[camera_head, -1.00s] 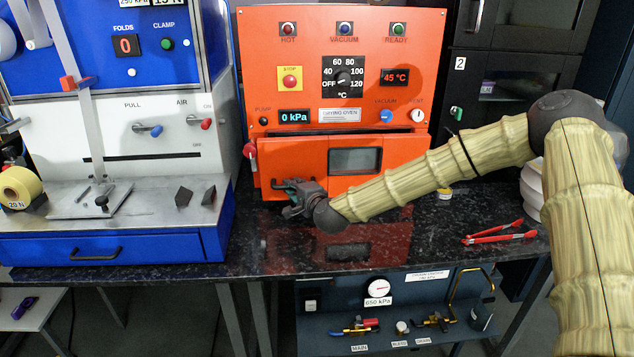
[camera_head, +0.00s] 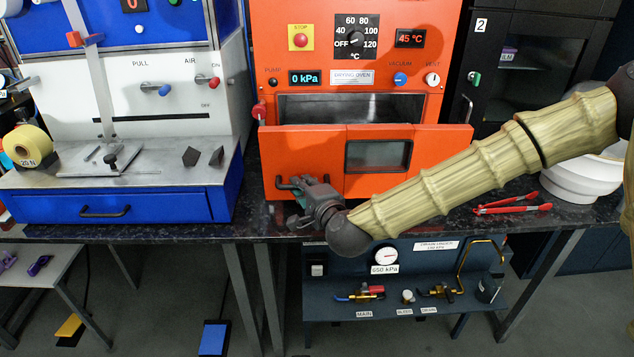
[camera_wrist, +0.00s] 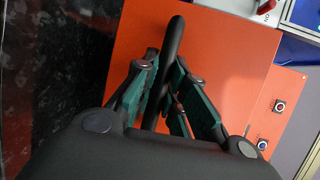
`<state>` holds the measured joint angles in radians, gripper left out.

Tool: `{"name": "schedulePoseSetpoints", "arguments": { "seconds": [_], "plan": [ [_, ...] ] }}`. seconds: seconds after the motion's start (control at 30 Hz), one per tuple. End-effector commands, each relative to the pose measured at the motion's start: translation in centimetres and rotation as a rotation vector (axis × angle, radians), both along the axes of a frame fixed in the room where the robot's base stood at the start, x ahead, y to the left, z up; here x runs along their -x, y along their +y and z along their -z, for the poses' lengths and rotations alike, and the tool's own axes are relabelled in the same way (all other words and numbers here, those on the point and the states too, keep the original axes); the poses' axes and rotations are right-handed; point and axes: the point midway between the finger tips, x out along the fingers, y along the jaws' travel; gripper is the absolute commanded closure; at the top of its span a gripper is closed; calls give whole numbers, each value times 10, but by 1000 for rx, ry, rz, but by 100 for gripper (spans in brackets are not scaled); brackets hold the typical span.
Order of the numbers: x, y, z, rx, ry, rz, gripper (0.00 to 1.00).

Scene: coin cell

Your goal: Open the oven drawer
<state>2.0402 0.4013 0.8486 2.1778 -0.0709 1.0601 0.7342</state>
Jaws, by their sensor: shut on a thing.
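The orange drying oven (camera_head: 262,45) stands on the dark benchtop. Its orange drawer (camera_head: 430,150), with a small dark window, is pulled out toward me, and the grey inner cavity (camera_head: 350,107) shows behind its front. My gripper (camera_head: 305,200) is at the drawer's lower left, shut on the dark bar handle (camera_head: 285,184). In the wrist view the handle (camera_wrist: 174,45) runs between the green-padded fingers of my gripper (camera_wrist: 165,95), with the orange drawer front behind it. Part of the handle is hidden by the gripper.
A blue and white press machine (camera_head: 120,205) stands to the left. Red tongs (camera_head: 512,205) and a white round container (camera_head: 580,180) lie to the right. A gauge panel (camera_head: 400,300) sits below the bench. The bench edge is close under my gripper.

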Motion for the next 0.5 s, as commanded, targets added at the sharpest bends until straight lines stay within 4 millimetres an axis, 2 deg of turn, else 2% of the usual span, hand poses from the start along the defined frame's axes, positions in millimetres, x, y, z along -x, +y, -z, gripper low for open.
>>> {"name": "schedulePoseSetpoints", "arguments": {
  "seconds": [0.33, 0.37, 0.4, 0.47, 0.5],
  "plan": [
    [3, 2, 1, 1, 1, -5, 100],
    [2, 2, 1, 1, 1, -5, 85],
    [2, 2, 1, 1, 1, -4, 78],
    [2, 1, 1, 1, 1, -4, 67],
    [2, 1, 1, 0, 2, -3, 65]
  ]
}}
